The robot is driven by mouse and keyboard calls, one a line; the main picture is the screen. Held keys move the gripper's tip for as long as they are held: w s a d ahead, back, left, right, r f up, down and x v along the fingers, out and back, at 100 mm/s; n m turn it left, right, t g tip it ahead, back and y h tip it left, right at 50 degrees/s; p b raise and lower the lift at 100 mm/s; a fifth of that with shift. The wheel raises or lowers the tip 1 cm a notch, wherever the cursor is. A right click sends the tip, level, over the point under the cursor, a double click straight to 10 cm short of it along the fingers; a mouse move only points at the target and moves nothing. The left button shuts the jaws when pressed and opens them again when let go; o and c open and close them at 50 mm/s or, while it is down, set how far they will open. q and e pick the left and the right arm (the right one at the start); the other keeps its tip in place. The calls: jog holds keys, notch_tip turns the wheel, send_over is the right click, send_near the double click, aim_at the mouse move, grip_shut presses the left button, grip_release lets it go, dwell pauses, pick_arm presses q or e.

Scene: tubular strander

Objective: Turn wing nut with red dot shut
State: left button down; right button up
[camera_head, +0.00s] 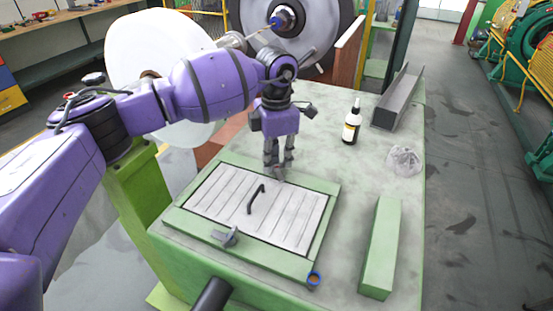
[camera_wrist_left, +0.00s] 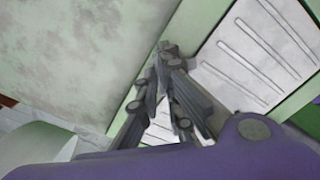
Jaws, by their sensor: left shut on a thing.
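My left gripper (camera_head: 277,172) points down at the far edge of the slatted white cover (camera_head: 290,215). It is shut on a small grey wing nut at the cover's green frame (camera_head: 324,224). The fingers hide most of this nut, and I cannot see a red dot on it. In the left wrist view the left gripper (camera_wrist_left: 168,50) has its fingertips together beside the cover (camera_wrist_left: 255,50). Another grey wing nut (camera_head: 226,237) sits on the near side of the frame. No red dot can be made out on it. My right gripper is not in view.
A dark bent handle (camera_head: 256,198) rises from the cover. A blue-rimmed ring (camera_head: 314,279) sits at the near corner. A dark bottle (camera_head: 352,122), a clear crumpled item (camera_head: 404,160), a grey channel (camera_head: 397,98) and a green bar (camera_head: 380,248) stand on the green table (camera_head: 335,170).

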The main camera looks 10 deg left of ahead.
aim_at(276, 162)
pick_arm(q)
jog(key=m, duration=0.4)
jog(key=shift+f+m+b, duration=0.1)
jog(key=shift+m+b, duration=0.2)
jog(key=shift+b, duration=0.1)
jog(key=shift+m+b, duration=0.4)
jog(key=shift+m, duration=1.5)
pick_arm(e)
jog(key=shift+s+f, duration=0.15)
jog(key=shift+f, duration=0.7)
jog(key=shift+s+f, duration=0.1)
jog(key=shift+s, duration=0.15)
pick_arm(q)
jog(key=c, duration=1.9)
grip_release()
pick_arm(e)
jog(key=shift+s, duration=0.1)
pick_arm(q)
jog(key=shift+r, duration=0.2)
notch_tip(276, 162, up, 12)
jog(key=shift+f, duration=0.1)
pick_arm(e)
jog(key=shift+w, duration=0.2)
